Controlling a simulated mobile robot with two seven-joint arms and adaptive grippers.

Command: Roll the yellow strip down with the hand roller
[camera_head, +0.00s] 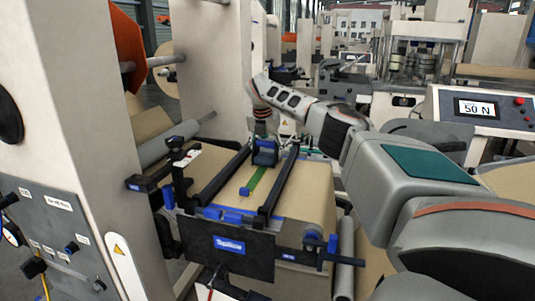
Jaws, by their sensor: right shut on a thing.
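My right arm reaches in from the right. Its gripper (263,128) points down over the splice table and is shut on a dark blue block-like thing (265,153), which seems to be the hand roller. The roller is at or just above the kraft web; I cannot tell whether it touches. I cannot make out a yellow strip. A narrow green strip (256,180) runs from below the roller toward the front, with a small blue piece (246,193) at its near end. My left gripper is not in view.
Two black rails (278,187) flank the strip on the brown kraft web (312,190). A black plate (227,248) with a blue label fronts the table. A grey machine column (70,100) stands left. A console reading 50 N (478,108) stands right.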

